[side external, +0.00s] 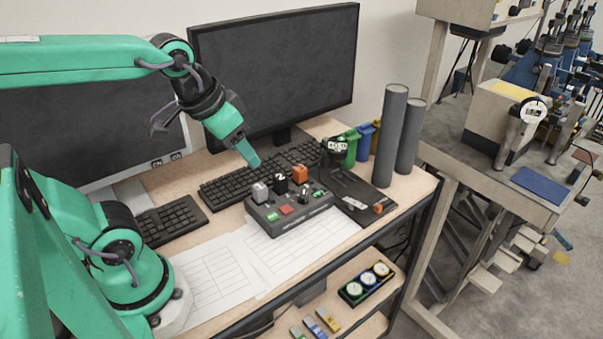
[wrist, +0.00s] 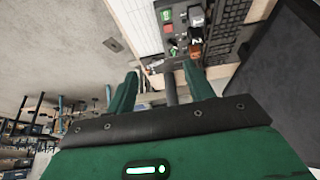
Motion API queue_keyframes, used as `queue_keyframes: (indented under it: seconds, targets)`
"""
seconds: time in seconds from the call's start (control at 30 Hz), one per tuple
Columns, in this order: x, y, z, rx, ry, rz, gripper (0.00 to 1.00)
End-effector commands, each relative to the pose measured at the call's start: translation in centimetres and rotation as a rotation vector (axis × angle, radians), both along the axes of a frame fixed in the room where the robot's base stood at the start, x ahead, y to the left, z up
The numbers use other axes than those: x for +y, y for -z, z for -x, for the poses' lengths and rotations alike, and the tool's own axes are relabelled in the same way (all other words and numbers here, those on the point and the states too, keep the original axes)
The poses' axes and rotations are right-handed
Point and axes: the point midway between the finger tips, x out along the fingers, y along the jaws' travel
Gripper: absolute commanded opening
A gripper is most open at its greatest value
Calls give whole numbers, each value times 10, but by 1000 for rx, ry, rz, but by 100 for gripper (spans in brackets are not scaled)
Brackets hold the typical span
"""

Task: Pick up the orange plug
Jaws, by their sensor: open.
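An orange block-shaped plug (side external: 300,174) stands upright at the back right of a dark grey control box (side external: 290,222) on the desk. In the wrist view the orange piece (wrist: 195,52) shows beside the tip of the right-hand finger, which partly overlaps that area. My gripper (side external: 253,163) is above the keyboard, up and to the left of the plug, pointing down and right. The plug is not touched as far as the side view shows.
Grey and black blocks (side external: 279,183) and a red button stand close by on the box. A black tray (side external: 360,195) with a small orange piece (side external: 378,208) lies to the right. Tall grey cylinders (side external: 391,135), a monitor (side external: 275,70) and a keyboard (side external: 225,188) surround it. Papers lie in front.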

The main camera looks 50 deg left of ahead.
Motion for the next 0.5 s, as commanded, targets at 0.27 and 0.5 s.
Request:
queue_keyframes:
  seconds: [0.27, 0.5]
  targets:
    - [12, 1, -44, 90, -4, -11, 53]
    - [26, 10, -84, 165, -6, -15, 53]
